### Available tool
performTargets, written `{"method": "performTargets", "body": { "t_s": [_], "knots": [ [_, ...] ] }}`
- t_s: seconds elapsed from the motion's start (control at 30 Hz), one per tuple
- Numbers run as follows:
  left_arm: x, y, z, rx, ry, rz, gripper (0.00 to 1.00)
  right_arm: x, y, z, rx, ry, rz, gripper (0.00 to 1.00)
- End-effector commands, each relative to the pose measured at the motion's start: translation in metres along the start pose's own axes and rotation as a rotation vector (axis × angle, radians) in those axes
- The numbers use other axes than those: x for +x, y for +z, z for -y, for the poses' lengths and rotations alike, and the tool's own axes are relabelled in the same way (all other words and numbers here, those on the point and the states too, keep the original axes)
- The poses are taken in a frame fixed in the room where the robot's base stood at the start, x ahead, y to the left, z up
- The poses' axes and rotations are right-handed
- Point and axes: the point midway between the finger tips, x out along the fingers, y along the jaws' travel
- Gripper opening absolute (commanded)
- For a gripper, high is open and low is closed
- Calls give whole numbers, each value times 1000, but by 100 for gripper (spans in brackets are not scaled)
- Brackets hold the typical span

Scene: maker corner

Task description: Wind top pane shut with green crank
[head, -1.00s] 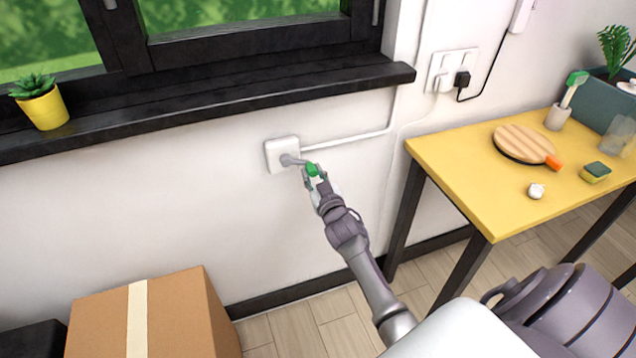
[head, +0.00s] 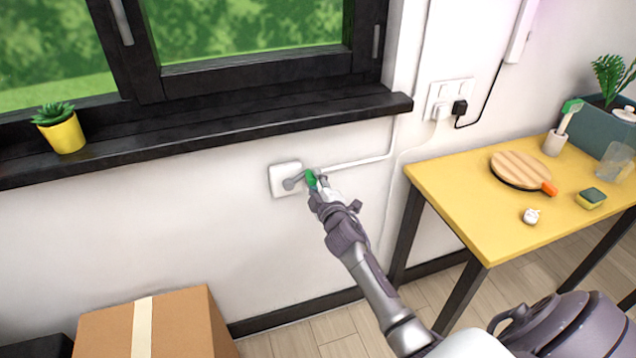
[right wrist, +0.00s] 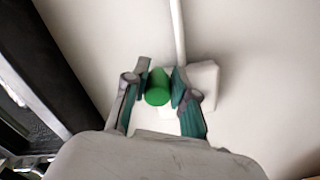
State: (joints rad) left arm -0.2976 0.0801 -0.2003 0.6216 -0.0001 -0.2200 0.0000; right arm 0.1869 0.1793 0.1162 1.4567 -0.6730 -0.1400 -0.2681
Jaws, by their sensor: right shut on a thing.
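The green crank knob (head: 311,179) sits on a short grey crank arm (head: 296,181) on a white wall box (head: 284,187) below the window sill. My right gripper (head: 314,183) is shut on the green knob. In the right wrist view the knob (right wrist: 158,87) is between the two fingertips of that gripper (right wrist: 160,90), and the white box (right wrist: 203,85) shows behind. The crank arm points right and slightly up from its hub. The lower part of the window (head: 250,40) is in view; the top pane is out of the picture. My left gripper is not in view.
A black sill (head: 220,130) with a yellow plant pot (head: 66,136) juts out above the crank. A white conduit (head: 350,162) runs right from the box. A yellow table (head: 450,190) stands at the right, a cardboard box (head: 180,330) at lower left.

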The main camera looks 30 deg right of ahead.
Motion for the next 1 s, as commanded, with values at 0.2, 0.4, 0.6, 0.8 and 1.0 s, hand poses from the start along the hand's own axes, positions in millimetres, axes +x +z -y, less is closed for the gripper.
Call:
{"method": "performTargets", "body": {
  "t_s": [0.2,0.4,0.6,0.8,1.0],
  "knots": [
    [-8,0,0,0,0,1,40,-1,-19,-5,-196,-3,-14,0],
    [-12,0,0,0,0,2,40,-1,-28,-6,-358,-5,-13,0],
    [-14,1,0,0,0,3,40,-1,-34,-7,-478,-7,-11,0],
    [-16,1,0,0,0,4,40,-2,-38,-5,-551,-10,-9,0],
    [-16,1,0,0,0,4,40,-2,-38,-4,-581,-12,-7,0]
  ]
}}
